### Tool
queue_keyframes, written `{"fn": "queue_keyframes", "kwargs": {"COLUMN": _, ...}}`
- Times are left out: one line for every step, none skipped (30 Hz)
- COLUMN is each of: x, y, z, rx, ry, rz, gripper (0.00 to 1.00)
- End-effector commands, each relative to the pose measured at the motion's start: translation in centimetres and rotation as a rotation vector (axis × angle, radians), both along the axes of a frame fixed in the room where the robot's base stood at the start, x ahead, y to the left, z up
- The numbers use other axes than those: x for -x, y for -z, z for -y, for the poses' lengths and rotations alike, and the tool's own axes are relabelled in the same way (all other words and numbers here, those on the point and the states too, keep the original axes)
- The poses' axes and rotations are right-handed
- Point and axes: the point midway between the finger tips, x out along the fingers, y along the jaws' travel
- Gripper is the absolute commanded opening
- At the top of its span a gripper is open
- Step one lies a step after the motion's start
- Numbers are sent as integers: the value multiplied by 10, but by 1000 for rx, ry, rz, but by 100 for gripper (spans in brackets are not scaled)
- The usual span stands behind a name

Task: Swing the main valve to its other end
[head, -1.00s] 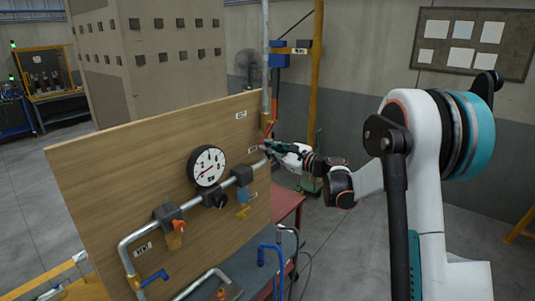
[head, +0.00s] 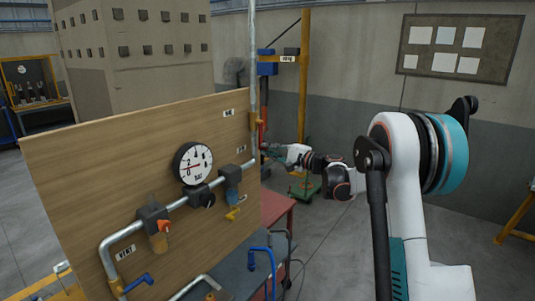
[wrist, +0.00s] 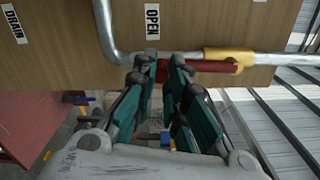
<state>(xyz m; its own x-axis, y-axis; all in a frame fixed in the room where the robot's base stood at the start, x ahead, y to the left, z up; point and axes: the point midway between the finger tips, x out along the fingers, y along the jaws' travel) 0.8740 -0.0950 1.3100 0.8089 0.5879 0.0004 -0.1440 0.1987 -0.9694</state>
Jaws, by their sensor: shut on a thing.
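The main valve has a yellow body (wrist: 228,56) on the grey pipe and a red lever (wrist: 208,67). In the wrist view the lever runs left from the body, roughly in line with the pipe. My gripper (wrist: 162,64) is shut on the lever near its free end, and the fingers hide part of it. An "OPEN" label (wrist: 152,20) is on the board just beyond the fingertips. In the head view my gripper (head: 268,151) is at the board's right edge, below the yellow valve body (head: 255,121); the lever is hard to make out there.
Blue-handled fittings (head: 262,258) are lower down. A "DRAIN" label (wrist: 13,22) shows in the wrist view.

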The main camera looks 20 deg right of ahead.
Motion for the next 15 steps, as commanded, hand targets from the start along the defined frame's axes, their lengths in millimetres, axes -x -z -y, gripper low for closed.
{"fn": "queue_keyframes", "kwargs": {"x": 0, "y": 2, "z": 2, "rx": 17, "ry": -1, "rz": 9, "gripper": 0}}
{"fn": "queue_keyframes", "kwargs": {"x": -1, "y": 2, "z": 2, "rx": 24, "ry": -1, "rz": 14, "gripper": 0}}
{"fn": "queue_keyframes", "kwargs": {"x": -2, "y": 2, "z": 3, "rx": 32, "ry": -1, "rz": 20, "gripper": 0}}
{"fn": "queue_keyframes", "kwargs": {"x": -2, "y": 2, "z": 3, "rx": 38, "ry": -1, "rz": 24, "gripper": 0}}
{"fn": "queue_keyframes", "kwargs": {"x": -2, "y": 2, "z": 4, "rx": 42, "ry": -1, "rz": 27, "gripper": 0}}
{"fn": "queue_keyframes", "kwargs": {"x": -2, "y": 2, "z": 4, "rx": 47, "ry": -1, "rz": 31, "gripper": 0}}
{"fn": "queue_keyframes", "kwargs": {"x": -3, "y": 2, "z": 5, "rx": 50, "ry": -1, "rz": 33, "gripper": 0}}
{"fn": "queue_keyframes", "kwargs": {"x": -3, "y": 2, "z": 5, "rx": 53, "ry": -1, "rz": 35, "gripper": 0}}
{"fn": "queue_keyframes", "kwargs": {"x": -3, "y": 2, "z": 5, "rx": 56, "ry": -1, "rz": 37, "gripper": 0}}
{"fn": "queue_keyframes", "kwargs": {"x": -3, "y": 2, "z": 5, "rx": 57, "ry": -1, "rz": 38, "gripper": 0}}
{"fn": "queue_keyframes", "kwargs": {"x": -3, "y": 2, "z": 5, "rx": 58, "ry": -1, "rz": 39, "gripper": 0}}
{"fn": "queue_keyframes", "kwargs": {"x": -3, "y": 2, "z": 5, "rx": 59, "ry": -1, "rz": 39, "gripper": 0}}
{"fn": "queue_keyframes", "kwargs": {"x": -3, "y": 2, "z": 5, "rx": 59, "ry": -1, "rz": 39, "gripper": 0}}
{"fn": "queue_keyframes", "kwargs": {"x": -3, "y": 2, "z": 5, "rx": 59, "ry": -1, "rz": 39, "gripper": 0}}
{"fn": "queue_keyframes", "kwargs": {"x": -3, "y": 2, "z": 6, "rx": 59, "ry": 0, "rz": 39, "gripper": 0}}
